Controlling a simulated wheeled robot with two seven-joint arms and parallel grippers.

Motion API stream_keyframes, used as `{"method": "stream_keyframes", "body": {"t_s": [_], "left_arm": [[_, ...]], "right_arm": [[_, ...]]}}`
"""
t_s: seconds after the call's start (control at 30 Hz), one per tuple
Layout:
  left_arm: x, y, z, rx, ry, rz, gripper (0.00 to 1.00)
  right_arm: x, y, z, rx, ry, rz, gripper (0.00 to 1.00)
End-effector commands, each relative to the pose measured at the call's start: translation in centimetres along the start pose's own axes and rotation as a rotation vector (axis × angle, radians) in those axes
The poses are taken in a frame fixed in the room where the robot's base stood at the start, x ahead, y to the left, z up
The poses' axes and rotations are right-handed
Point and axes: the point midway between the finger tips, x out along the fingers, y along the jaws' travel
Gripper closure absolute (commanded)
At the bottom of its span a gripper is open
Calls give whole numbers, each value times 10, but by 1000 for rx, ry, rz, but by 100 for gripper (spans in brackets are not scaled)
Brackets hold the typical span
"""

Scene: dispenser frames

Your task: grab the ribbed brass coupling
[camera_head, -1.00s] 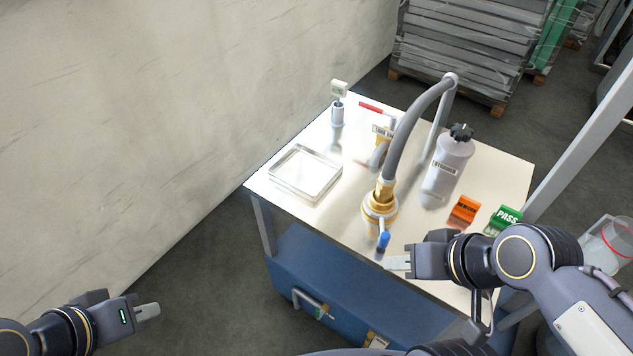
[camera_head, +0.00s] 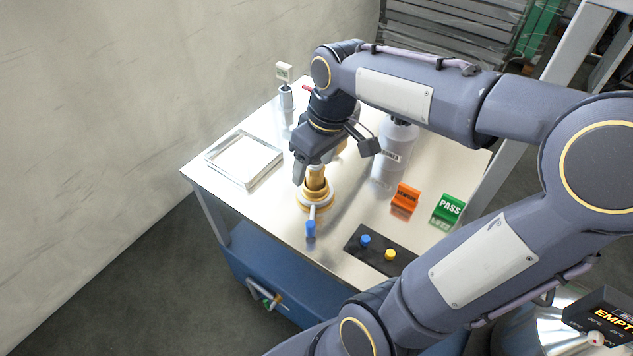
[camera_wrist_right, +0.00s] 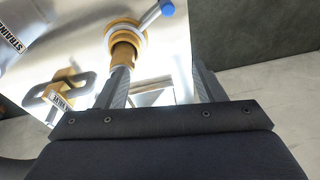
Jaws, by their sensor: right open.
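The ribbed brass coupling (camera_head: 316,179) stands upright on a round brass fitting (camera_head: 316,198) near the front of the steel bench. My right gripper (camera_head: 309,170) is open and points down at the coupling's upper end; its body hides the top. In the right wrist view the coupling (camera_wrist_right: 124,51) shows just past the tip of the left-hand finger, off to one side of the open gap (camera_wrist_right: 163,72). Whether finger and coupling touch I cannot tell. My left gripper is out of view.
A blue-tipped lever (camera_head: 311,228) sticks out from the fitting. A black button panel (camera_head: 380,251) lies in front.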

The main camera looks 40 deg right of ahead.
Motion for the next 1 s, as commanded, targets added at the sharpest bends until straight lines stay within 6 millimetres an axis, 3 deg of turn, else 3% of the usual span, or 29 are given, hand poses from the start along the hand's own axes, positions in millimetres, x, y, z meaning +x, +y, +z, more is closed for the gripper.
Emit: {"method": "stream_keyframes", "body": {"t_s": [0.03,0.1,0.3,1.0], "left_arm": [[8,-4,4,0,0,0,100],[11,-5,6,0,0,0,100],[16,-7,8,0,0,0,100],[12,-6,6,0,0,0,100]], "right_arm": [[14,14,-12,-28,-46,16,37],[23,30,-25,-65,-97,37,37],[39,55,-45,-125,-181,67,37],[116,68,-36,-132,-193,71,37]]}}
